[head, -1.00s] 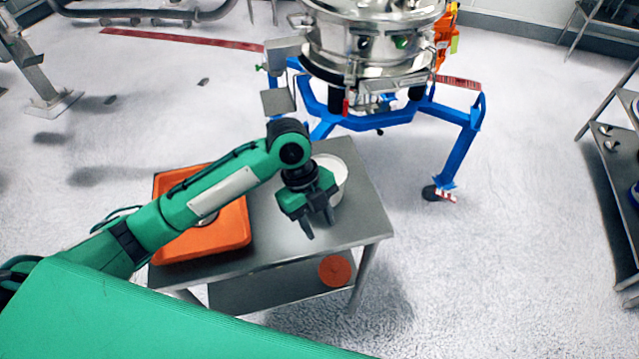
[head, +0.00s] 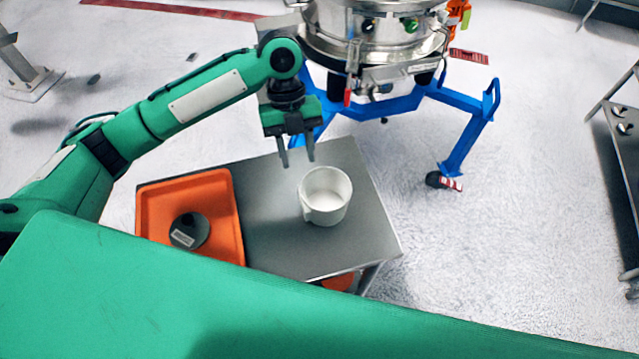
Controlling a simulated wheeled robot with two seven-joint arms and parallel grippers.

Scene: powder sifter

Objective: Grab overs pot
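A white pot (head: 326,197) stands upright on the steel table (head: 275,240), right of the orange tray. It looks empty, and a handle shows at its lower left. It is the only pot in view; I take it to be the overs pot. My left gripper (head: 297,163) hangs above the table's far side, pointing down, with its two fingers apart and nothing between them. In the picture it is just above and left of the pot's rim, apart from it. My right gripper does not show.
An orange tray (head: 151,212) on the table's left holds a dark round object (head: 190,231) with a label. The steel sifter (head: 375,40) on its blue frame (head: 466,145) stands behind the table. A steel rack (head: 622,150) is at the far right. Open floor lies between.

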